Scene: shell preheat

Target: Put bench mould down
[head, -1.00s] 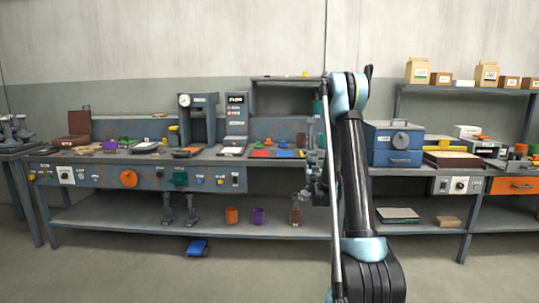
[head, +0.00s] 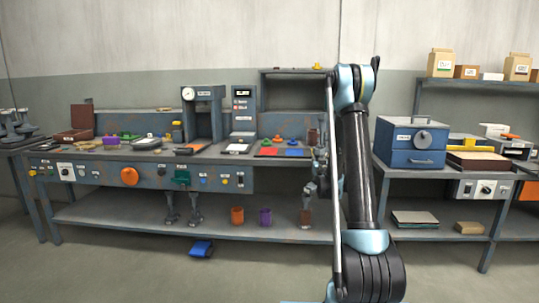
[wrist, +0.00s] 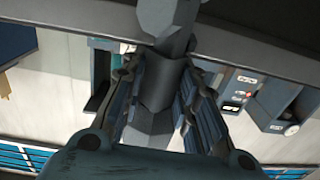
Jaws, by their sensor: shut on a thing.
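My gripper (wrist: 158,95) is shut on a dark grey piece, which I take to be the bench mould (wrist: 165,75). In the wrist view the piece has a thick round body between the two ribbed fingers, a narrower neck and a faceted end. In the head view my gripper (head: 318,180) is in front of the long bench's right end, partly hidden by my arm. The mould cannot be made out clearly there. The bench top (head: 215,153) lies behind the gripper.
The bench holds a press (head: 203,112), a control tower (head: 242,112) and coloured mats (head: 284,151). Grey stands (head: 182,205), an orange cup (head: 237,215) and a purple cup (head: 265,217) occupy the lower shelf. A blue oven (head: 410,143) stands right of my arm.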

